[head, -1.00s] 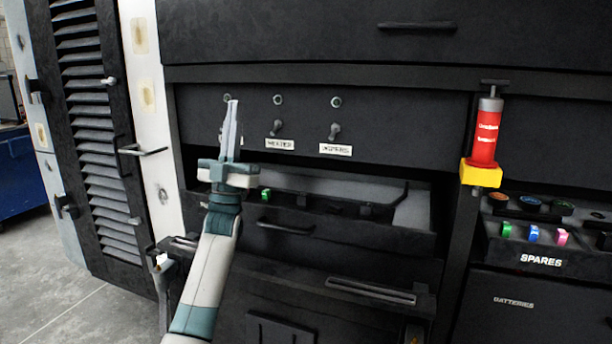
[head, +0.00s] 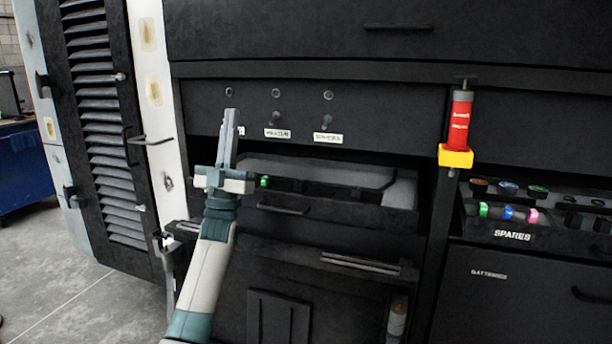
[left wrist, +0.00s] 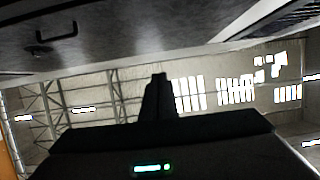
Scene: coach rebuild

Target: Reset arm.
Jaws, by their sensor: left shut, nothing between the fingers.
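My left gripper (head: 229,140) is raised in front of the black cabinet, its fingers pointing up. The fingers are closed together and hold nothing. In the left wrist view the closed fingers (left wrist: 159,95) show dark against the ceiling. Behind the gripper is a switch panel with toggles, such as the one (head: 275,118) above a white label (head: 277,133). The gripper hides part of the panel's left end. I cannot tell from the head view whether the gripper touches the panel. My right gripper is not in view.
An open drawer (head: 283,209) with a green item (head: 265,181) lies right of the gripper. A red cylinder (head: 460,122) sits in a yellow holder (head: 455,157). The spares tray (head: 513,236) is at right. A louvred door (head: 100,140) stands at left, with grey floor (head: 60,270) beside it.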

